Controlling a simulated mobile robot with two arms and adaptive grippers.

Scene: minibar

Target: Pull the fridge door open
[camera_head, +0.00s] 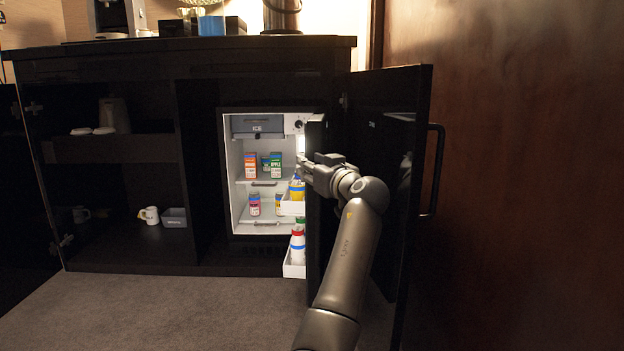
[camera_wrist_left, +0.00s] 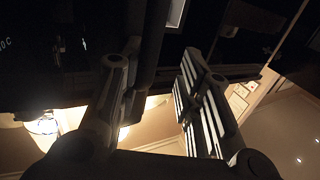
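The small fridge (camera_head: 232,190) in the cabinet is open, with its lit white inside and shelves in sight. Its dark door (camera_head: 314,240) is swung out toward me and seen nearly edge-on, with white door racks (camera_head: 293,270) on its inner side. My left gripper (camera_head: 306,166) is at the upper part of the door, by its edge; it hides part of the door. In the left wrist view, the fingers of my left gripper (camera_wrist_left: 155,80) are spread apart, with a dark bar-like edge between them, closer to the left finger. My right gripper is not in view.
An open cabinet door (camera_head: 385,95) with a bar handle (camera_head: 436,170) stands right of the fridge door, close to my arm. Cartons and cans (camera_head: 276,165) stand inside the fridge. Carpet (camera_head: 180,305) in front is clear.

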